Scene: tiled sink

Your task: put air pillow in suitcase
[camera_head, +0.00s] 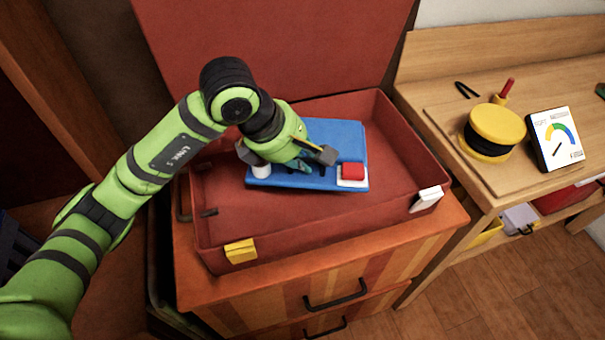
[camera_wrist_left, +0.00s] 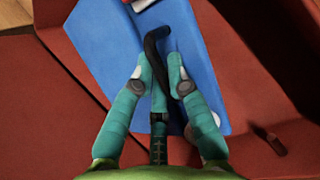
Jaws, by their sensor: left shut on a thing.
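The fingers hide part of the pillow. My right gripper is out of view.
The suitcase stands on a wooden drawer cabinet (camera_head: 285,290), its lid (camera_head: 275,45) raised at the back. Yellow and white latches are on its front rim. A wooden bench (camera_head: 470,140) at right holds a yellow and black spool (camera_head: 492,128) and a gauge (camera_head: 556,138).

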